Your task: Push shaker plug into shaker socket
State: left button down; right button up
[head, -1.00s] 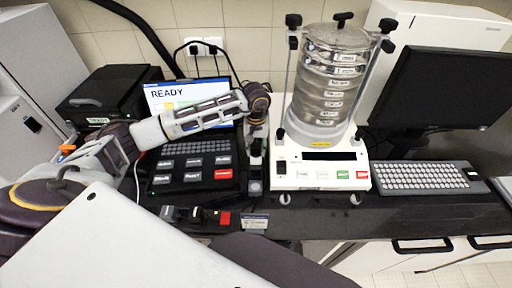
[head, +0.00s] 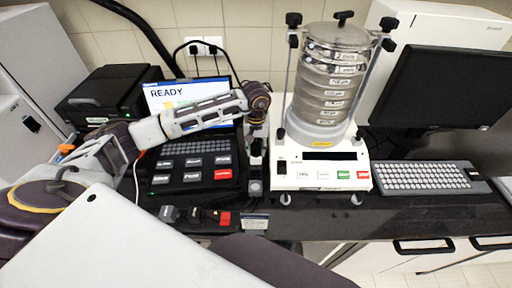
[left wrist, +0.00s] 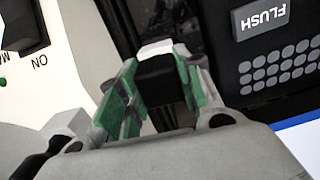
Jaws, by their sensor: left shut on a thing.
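My left gripper (head: 257,150) points down in the narrow gap between the black control console and the sieve shaker (head: 322,170). In the left wrist view, the gripper's green-padded fingers (left wrist: 158,88) are shut on a black block, which I take as the shaker plug (left wrist: 155,72). A pale piece (left wrist: 156,48) shows at its far end. In the head view the plug is largely hidden by the gripper. I cannot make out the shaker socket or tell whether the plug touches it. My right gripper is not in view.
The console (head: 192,172) with its READY screen stands close on the left. A wall outlet (head: 203,47) with cords is behind. Small blocks (head: 195,215) lie at the bench's front edge. A keyboard (head: 420,176) and monitor (head: 450,92) stand right.

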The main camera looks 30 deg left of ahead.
pick_arm(q)
jog(key=shift+b, duration=0.4)
dwell(0.4)
jog(key=shift+w+f+b, duration=0.1)
jog(key=shift+f+b, duration=0.3)
jog(key=shift+f, duration=0.05)
dwell(0.6)
jog(key=c, duration=0.9)
grip_release()
jog(key=shift+r, duration=0.1)
jog(key=shift+r, duration=0.15)
